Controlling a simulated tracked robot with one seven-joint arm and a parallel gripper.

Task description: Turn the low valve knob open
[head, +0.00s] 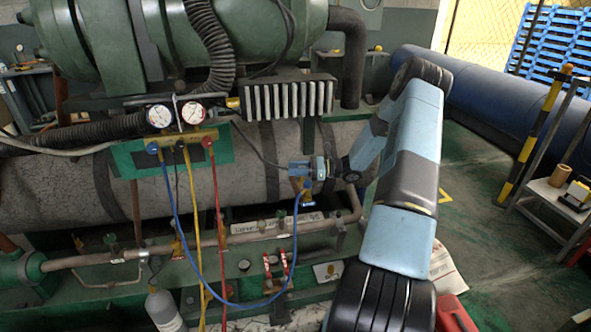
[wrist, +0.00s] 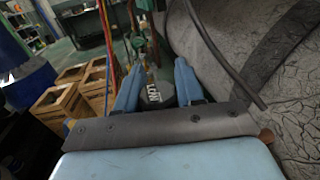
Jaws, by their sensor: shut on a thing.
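The low valve knob (wrist: 152,93) is a dark round knob with pale lettering that seems to read "LOW". In the wrist view it sits between the two light-blue fingers of my gripper (wrist: 155,88), which are shut on it from both sides. In the head view my gripper (head: 297,170) points left, in front of the grey insulated vessel. The knob cannot be made out there. The blue hose (head: 228,303) loops from the gauge manifold (head: 186,137) up to a fitting just below my gripper.
Two round gauges (head: 176,115) with red and yellow hoses hang left of my gripper. A cracked grey vessel (head: 60,186) lies behind. A dark cable (wrist: 222,50) crosses near my gripper in the wrist view. Wooden crates (wrist: 58,98) stand farther off. Green floor (head: 500,245) is open at right.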

